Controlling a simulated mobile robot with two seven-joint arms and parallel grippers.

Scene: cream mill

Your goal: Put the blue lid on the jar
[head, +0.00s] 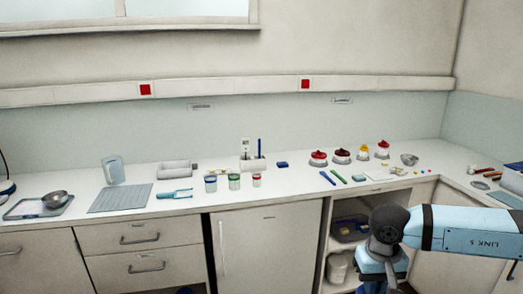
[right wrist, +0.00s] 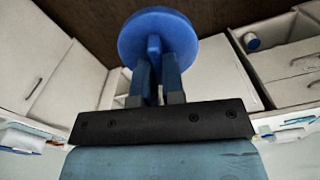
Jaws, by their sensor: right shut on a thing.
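In the right wrist view my right gripper (right wrist: 157,88) is shut on the stem of a round blue lid (right wrist: 155,35). The lid's broad disc faces away from the gripper, clear of any surface. Three small jars stand on the counter, with blue (head: 210,184), green (head: 234,181) and red (head: 256,180) tops or bands. I cannot tell which jar the task means. My left gripper is not in view.
An open cupboard (head: 325,240) under the counter holds a white container (head: 338,267). Several red, dark and yellow-topped jars (head: 342,156) stand farther right. A white holder (head: 252,163) stands behind the small jars, and a grey mat (head: 120,198) lies left.

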